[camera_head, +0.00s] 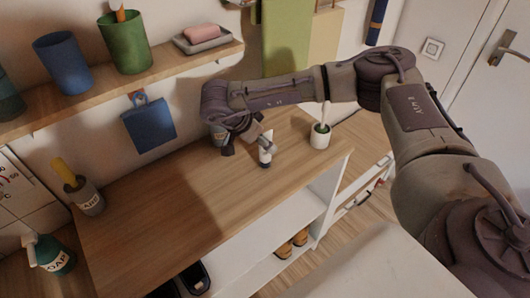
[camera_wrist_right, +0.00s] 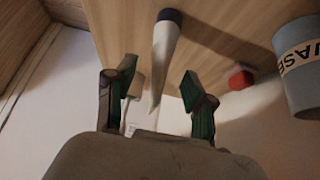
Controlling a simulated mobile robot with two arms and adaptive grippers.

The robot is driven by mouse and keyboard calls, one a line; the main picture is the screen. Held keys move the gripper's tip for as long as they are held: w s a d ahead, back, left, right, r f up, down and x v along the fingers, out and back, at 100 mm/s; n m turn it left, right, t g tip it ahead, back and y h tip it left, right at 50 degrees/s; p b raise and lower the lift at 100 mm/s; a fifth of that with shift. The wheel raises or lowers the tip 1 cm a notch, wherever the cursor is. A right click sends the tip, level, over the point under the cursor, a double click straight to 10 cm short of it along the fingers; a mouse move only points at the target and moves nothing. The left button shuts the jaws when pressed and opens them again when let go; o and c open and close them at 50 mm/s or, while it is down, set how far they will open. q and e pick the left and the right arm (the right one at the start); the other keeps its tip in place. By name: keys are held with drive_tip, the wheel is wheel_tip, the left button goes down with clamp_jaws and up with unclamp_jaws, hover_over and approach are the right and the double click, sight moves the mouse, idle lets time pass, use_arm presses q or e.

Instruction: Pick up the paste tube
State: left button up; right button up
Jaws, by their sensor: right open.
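The paste tube (camera_head: 266,152) is white with a dark cap and stands upright, cap down, on the wooden counter (camera_head: 170,215). My right gripper (camera_head: 252,143) reaches in from the right side and is beside the tube. In the right wrist view, the tube (camera_wrist_right: 164,55) lies between the spread fingers of my right gripper (camera_wrist_right: 160,78), with a gap on each side. The gripper is open and holds nothing. My left gripper is not in view.
A grey-blue labelled cup (camera_wrist_right: 303,70) stands close to the gripper, with a small red object (camera_wrist_right: 240,80) nearby. A wall shelf (camera_head: 165,72) hangs above; the counter's left front is clear.

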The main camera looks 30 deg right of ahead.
drive_tip(key=x, duration=0.2)
drive_tip(key=shift+d+f, duration=0.15)
drive_tip(key=shift+d, duration=0.2)
drive_tip(key=shift+d+f, duration=0.2)
drive_tip(key=shift+f, duration=0.2)
clamp_jaws()
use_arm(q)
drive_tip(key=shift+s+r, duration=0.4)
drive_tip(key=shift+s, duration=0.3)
